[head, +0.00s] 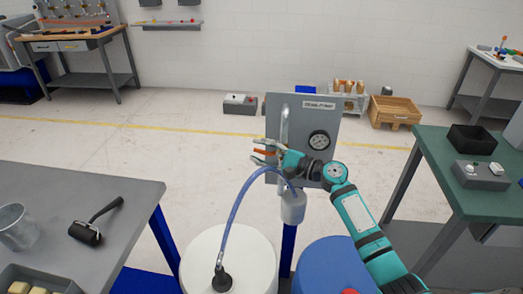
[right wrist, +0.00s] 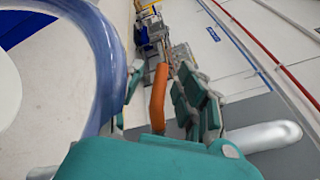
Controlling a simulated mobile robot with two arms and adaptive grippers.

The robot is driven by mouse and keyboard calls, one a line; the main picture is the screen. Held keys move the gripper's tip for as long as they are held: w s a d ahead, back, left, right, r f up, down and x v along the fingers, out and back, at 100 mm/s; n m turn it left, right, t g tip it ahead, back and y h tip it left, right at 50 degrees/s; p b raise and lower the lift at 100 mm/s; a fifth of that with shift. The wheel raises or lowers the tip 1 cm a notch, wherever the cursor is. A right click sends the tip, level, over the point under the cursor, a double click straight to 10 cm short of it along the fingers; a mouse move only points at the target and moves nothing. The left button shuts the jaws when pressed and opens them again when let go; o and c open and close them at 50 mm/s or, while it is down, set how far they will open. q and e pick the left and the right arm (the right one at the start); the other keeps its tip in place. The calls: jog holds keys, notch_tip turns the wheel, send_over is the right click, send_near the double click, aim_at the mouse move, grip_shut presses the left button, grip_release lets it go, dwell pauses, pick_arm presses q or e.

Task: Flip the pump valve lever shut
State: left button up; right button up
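The orange valve lever (right wrist: 158,95) stands between the spread fingers of my right gripper (right wrist: 165,95) in the right wrist view. A gap shows on its left side; it lies closer to the right finger, and I cannot tell if they touch. In the head view a bit of the orange lever (head: 264,153) shows between the fingertips of my right gripper (head: 260,151), in front of the pipe on the grey pump panel (head: 304,105). The valve body is mostly hidden by the hand. My left gripper is not in view.
A clear blue hose (head: 234,212) arches close beside the right hand, from the clear pot (head: 293,207) to the white drum (head: 245,258). A blue drum (head: 320,262) stands under my right arm. A gauge (head: 319,141) sits on the panel. Grey table (head: 130,192) left, green table (head: 440,160) right.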

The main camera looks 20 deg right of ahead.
grip_shut()
dwell(0.4)
jog(key=shift+p, duration=0.3)
jog(key=f+n+g+h+p, duration=0.1)
jog(key=p, duration=0.4)
jog(key=shift+g+h, duration=0.3)
jog(key=shift+g, duration=0.1)
jog(key=shift+f+p, duration=0.3)
jog(key=shift+p, duration=0.05)
jog(key=shift+f, duration=0.15)
